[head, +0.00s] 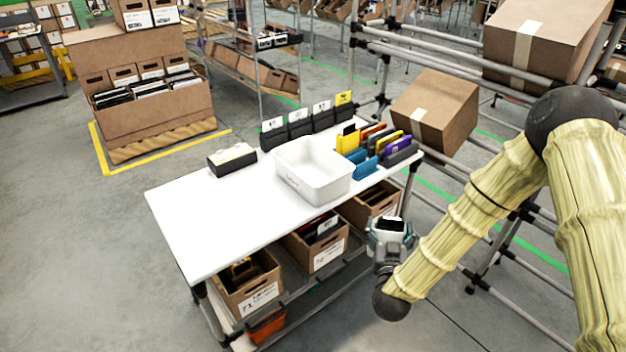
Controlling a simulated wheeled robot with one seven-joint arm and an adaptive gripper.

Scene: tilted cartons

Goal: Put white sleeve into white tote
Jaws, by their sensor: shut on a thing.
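The white tote (302,187) stands upright on the white table, and the inside that I can see looks empty. My gripper (388,238) is beyond the table's right front edge, to the right of the tote and apart from it. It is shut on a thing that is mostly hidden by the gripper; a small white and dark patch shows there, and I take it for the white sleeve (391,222). No other white sleeve is clear in this view.
Coloured sleeves (372,142) stand in a rack right of the tote. Black labelled holders (299,128) line the table's back. A black box with a white top (232,158) lies left. The table's (215,215) left front is clear. Cartons (435,108) tilt on a pipe rack behind.

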